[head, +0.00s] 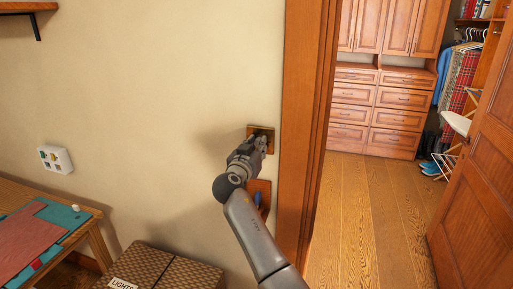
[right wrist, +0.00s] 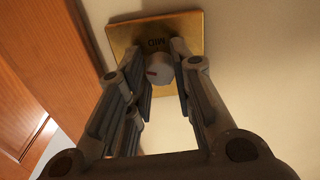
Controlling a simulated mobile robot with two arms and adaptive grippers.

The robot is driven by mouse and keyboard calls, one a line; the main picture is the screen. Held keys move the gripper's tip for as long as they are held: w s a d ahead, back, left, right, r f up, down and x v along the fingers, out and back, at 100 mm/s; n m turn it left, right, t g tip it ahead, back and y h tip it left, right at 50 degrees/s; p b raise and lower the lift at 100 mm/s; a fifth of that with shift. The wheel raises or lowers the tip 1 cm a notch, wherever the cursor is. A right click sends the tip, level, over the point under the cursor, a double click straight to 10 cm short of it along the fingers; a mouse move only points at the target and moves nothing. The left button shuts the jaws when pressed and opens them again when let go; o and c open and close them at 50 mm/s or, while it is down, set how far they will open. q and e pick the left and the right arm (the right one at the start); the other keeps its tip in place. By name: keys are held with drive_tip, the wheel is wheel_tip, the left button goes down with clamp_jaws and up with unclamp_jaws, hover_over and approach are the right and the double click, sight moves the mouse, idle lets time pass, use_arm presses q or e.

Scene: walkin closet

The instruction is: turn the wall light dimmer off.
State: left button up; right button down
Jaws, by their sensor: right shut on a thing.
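The wall light dimmer is a square brass plate (head: 251,129) on the cream wall, just left of the door frame; my gripper covers much of it. In the right wrist view its plate (right wrist: 122,38) shows the letters MID upside down. Its round grey knob (right wrist: 161,71) has a reddish mark on the picture's left side. My right gripper (head: 261,140) is at the plate, with its two fingers (right wrist: 163,78) on either side of the knob, shut on it. My left gripper is in neither view.
A wooden door frame (head: 304,110) stands close right of the dimmer, with an open doorway beyond. An orange-brown holder (head: 264,187) is on the wall below. A box marked LIGHTS (head: 175,270), a desk (head: 98,236) and a white wall panel (head: 55,159) are at left.

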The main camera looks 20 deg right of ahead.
drive_tip(key=shift+r+n+p, duration=0.15)
drive_tip(key=shift+n+p, duration=1.35)
drive_tip(key=shift+n, duration=4.1)
drive_tip(key=shift+r+n+p, duration=0.1)
drive_tip(key=shift+n+p, duration=1.35)
drive_tip(key=shift+n, duration=4.15)
drive_tip(key=c, duration=1.2)
unclamp_jaws()
drive_tip(key=shift+f, duration=0.1)
drive_tip(key=shift+c, duration=0.2)
